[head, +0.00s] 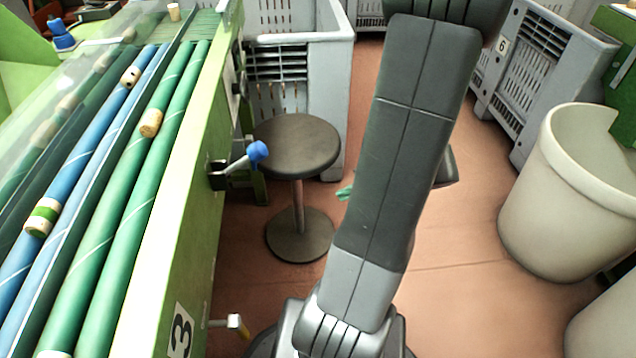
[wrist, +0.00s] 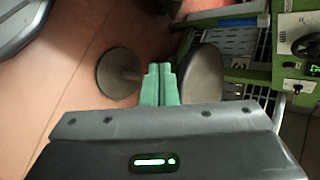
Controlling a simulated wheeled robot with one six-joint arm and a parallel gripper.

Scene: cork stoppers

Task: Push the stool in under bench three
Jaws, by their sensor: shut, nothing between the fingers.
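The stool (head: 297,143) has a round dark seat, a thin metal post and a round base on the floor. It stands upright beside bench three (head: 192,235), the green bench marked "3", with its seat close to the bench's side. In the wrist view the stool's seat (wrist: 203,84) is right of my fingers and its base (wrist: 117,73) is left of them. My gripper (wrist: 160,68) is shut and empty, its green fingers pointing toward the stool's post. In the head view my arm hides most of my gripper; a green fingertip (head: 344,192) shows right of the stool.
A blue-knobbed lever (head: 257,151) sticks out from the bench near the seat. A grey crate (head: 335,90) stands behind the stool. Another crate (head: 535,75) and a pale bin (head: 570,200) are at the right. Reddish floor (head: 460,260) is open between.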

